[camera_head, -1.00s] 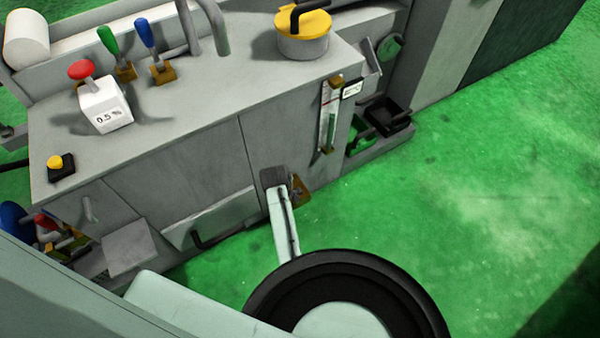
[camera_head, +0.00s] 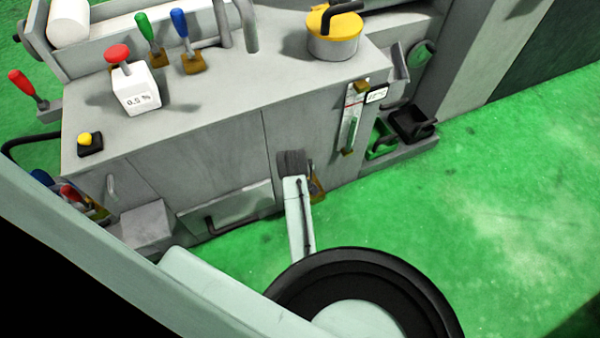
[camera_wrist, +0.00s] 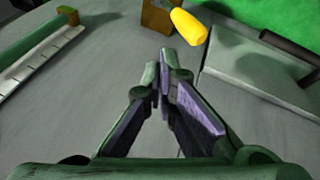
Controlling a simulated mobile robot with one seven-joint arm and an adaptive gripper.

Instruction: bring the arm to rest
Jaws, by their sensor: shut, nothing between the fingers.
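In the wrist view my gripper (camera_wrist: 161,72) is shut and empty, with its two fingers together. It is in front of the grey panel of the machine, near a brown bracket (camera_wrist: 158,17) with a yellow handle (camera_wrist: 189,26). I cannot tell the exact gap to them. In the head view my arm reaches from the bottom toward the machine front. Its dark end shows there beside the brown bracket (camera_head: 317,187), but the fingers cannot be made out.
The grey machine cabinet (camera_head: 200,140) fills the left and middle. A scale (camera_head: 354,118) is on its front and also shows in the wrist view (camera_wrist: 40,55). A black-handled panel (camera_head: 235,208) is left of my arm. Green floor (camera_head: 480,220) is clear at right.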

